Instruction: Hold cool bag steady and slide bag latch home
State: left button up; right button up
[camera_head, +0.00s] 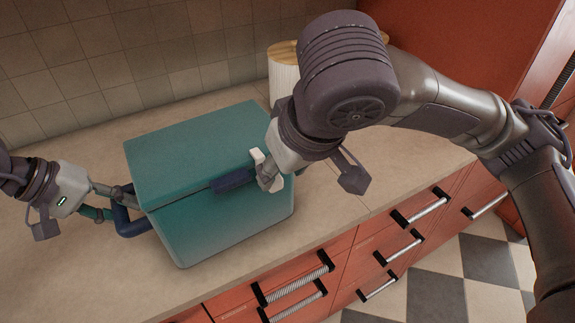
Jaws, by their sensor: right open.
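The cool bag (195,155) is a teal box with a lid, upright on the counter. A dark blue handle (133,226) sticks out from its left side. My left gripper (122,200) is at that handle; its fingertips are partly hidden, so I cannot tell whether they close on it. My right gripper (264,180) is open at the upper front right of the bag. A small white piece (257,156), possibly the bag latch, shows at the lid edge beside its fingers. A dark blue bar (232,180) lies along the front seam. My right gripper hides part of this area.
A ribbed white canister (284,80) with a wooden lid stands behind the bag, partly hidden by my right arm. The beige counter (60,255) is clear at the front left. Red drawers (345,262) with metal handles are below it. A tiled wall is behind.

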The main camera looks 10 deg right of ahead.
pick_arm(q)
jog(key=o, duration=0.3)
jog(key=v, duration=1.2)
jog(key=o, duration=0.5)
jog(key=shift+r, duration=0.1)
jog(key=shift+p+v, duration=0.7)
jog(key=shift+v, duration=3.25)
